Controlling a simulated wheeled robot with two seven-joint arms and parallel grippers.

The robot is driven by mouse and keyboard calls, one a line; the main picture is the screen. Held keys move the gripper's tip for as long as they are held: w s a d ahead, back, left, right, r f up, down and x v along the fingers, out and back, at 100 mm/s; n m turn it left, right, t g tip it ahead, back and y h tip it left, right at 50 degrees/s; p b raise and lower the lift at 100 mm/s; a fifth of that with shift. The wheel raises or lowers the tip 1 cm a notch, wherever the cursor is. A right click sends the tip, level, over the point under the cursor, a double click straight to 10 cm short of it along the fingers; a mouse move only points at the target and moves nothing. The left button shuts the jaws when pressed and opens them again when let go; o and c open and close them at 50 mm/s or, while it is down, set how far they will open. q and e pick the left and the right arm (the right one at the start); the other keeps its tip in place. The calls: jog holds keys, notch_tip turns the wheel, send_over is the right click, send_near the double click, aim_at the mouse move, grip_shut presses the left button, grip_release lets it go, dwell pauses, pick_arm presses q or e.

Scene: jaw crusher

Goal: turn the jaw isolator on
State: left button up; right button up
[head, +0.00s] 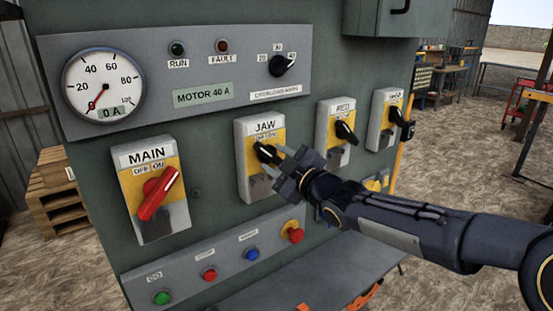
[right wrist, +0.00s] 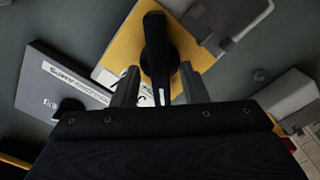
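The JAW isolator (head: 243,170) is a grey and yellow box on the green cabinet, marked OFF and ON. Its black handle (head: 264,152) slants from upper left to lower right, with its upper end near the OFF mark. My right gripper (head: 279,165) is at the handle, coming in from the right and partly covering the box. In the right wrist view, the black handle (right wrist: 158,55) stands between the two fingers of my right gripper (right wrist: 159,85). Gaps show on both sides, so the fingers are open around it. My left gripper is not in view.
The MAIN isolator (head: 133,205), with a red handle, is to the left. The RED (head: 325,150) and SHED (head: 378,130) isolators are to the right. The gauge (head: 103,85) reads about 0 A. Push buttons, including a green one (head: 162,298), line the panel below.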

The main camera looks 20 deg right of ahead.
jog(key=shift+w, duration=0.1)
grip_shut()
dwell(0.4)
jog(key=m, duration=0.3)
jog(key=shift+r+m, duration=0.1)
jog(key=shift+m, duration=0.3)
jog(key=m+p, duration=0.1)
jog(key=m, duration=0.3)
jog(key=shift+d+m+p, duration=0.1)
jog(key=shift+m+p, duration=0.2)
jog(key=m+p, duration=0.1)
jog(key=m, duration=0.4)
jog(key=shift+d+m+p, duration=0.1)
jog(key=shift+m+p, duration=0.65)
jog(key=shift+m, duration=1.55)
